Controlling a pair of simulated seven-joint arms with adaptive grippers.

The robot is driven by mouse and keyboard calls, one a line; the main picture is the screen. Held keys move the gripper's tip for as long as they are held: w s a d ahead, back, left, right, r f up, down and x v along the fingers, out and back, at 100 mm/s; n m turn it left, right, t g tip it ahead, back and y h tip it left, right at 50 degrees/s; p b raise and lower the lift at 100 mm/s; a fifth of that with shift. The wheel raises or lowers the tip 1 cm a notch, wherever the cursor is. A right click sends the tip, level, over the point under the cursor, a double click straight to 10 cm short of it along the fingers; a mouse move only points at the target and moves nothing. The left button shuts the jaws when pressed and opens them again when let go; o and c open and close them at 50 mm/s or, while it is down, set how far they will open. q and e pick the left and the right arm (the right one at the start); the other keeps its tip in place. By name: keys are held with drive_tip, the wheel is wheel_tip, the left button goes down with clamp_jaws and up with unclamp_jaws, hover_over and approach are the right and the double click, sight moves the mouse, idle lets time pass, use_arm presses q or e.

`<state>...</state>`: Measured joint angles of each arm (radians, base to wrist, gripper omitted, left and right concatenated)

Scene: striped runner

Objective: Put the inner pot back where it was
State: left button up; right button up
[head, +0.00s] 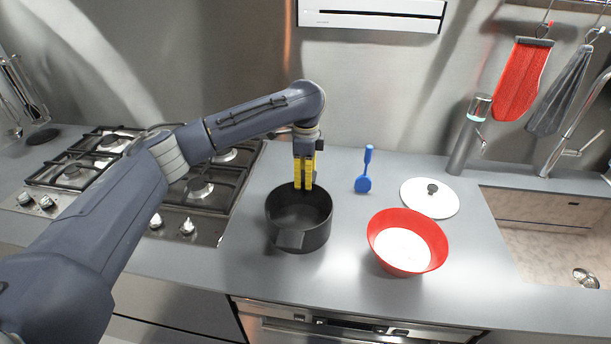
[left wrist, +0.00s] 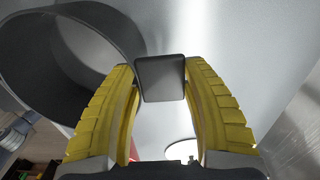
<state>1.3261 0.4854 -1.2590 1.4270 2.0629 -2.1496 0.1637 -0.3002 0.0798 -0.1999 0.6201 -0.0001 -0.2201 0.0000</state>
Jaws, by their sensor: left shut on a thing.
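The black pot (head: 300,232) stands upright at the middle of the grey counter, right of the stove; I cannot tell whether it touches the counter. It looks empty. One handle (head: 289,240) faces the front. My left gripper (head: 304,186) points down at the pot's far rim, its yellow fingers closed there. In the left wrist view the gripper (left wrist: 160,75) is shut on a dark, square handle (left wrist: 161,82), and the pot's curved wall (left wrist: 38,80) shows at left. A red bowl-shaped vessel (head: 384,257) with a white inside is right of the pot. My right gripper is out of view.
A white lid (head: 418,208) with a dark knob lies behind the red vessel. A blue spatula (head: 363,183) is between lid and gripper. A gas stove (head: 196,205) is at left; a dispenser (head: 463,145) and a sink (head: 550,235) are at right. Counter in front is clear.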

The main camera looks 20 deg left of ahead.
use_arm(q)
drive_tip(key=o, duration=1.5)
drive_tip(key=shift+c, duration=0.2)
wheel_tip(320, 180, up, 12)
drive_tip(key=shift+d, duration=0.1)
